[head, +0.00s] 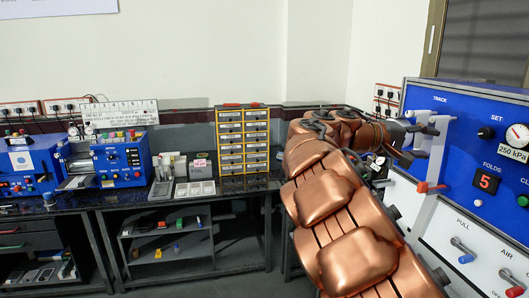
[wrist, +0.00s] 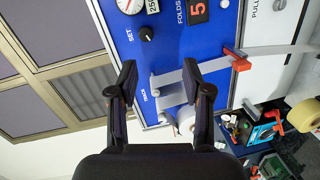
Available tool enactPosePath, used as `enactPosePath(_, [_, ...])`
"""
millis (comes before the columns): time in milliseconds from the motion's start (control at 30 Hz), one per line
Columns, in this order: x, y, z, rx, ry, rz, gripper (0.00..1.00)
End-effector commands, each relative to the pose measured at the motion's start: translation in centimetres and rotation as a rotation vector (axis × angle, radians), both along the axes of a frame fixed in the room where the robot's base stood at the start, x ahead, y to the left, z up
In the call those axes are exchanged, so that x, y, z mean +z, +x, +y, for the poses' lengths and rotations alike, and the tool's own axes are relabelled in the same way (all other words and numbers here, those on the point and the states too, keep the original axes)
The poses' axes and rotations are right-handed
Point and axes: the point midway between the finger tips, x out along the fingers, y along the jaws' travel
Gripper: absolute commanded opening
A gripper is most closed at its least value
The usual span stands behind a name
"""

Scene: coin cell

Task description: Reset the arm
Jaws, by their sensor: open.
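My arm reaches from the bottom right of the head view up towards the blue machine panel (head: 465,150), its copper-coloured links bent. My gripper (head: 432,130) is at the arm's far end, in front of the panel's left part. In the wrist view, my gripper (wrist: 160,80) has its two dark fingers spread wide, with nothing between them. The blue panel (wrist: 215,45) lies beyond the fingers, turned sideways. A white bracket (wrist: 175,84) on it shows behind the gap; I cannot tell how far it is from the fingertips.
The panel has a gauge (head: 517,136), a red "5" display (head: 486,181), and an orange-red part (head: 430,187) near the gripper. Left, a dark bench (head: 100,205) carries blue machines (head: 122,160) and a yellow drawer cabinet (head: 243,140). Open floor shows before the bench.

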Motion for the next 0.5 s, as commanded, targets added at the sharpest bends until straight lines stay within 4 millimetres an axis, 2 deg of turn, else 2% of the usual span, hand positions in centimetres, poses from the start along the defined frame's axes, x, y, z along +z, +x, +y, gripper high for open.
enactPosePath(167, [-1.6,-3.9,-1.6,-0.049,0.100,0.012,0.50])
enactPosePath(267, [-3.3,-7.1,-2.6,-0.084,0.191,0.019,0.50])
enactPosePath(367, [-5.9,-10.7,-3.1,-0.115,0.306,0.031,0.50])
enactPosePath(500, [-10.0,-15.4,-2.8,-0.143,0.475,0.048,0.50])
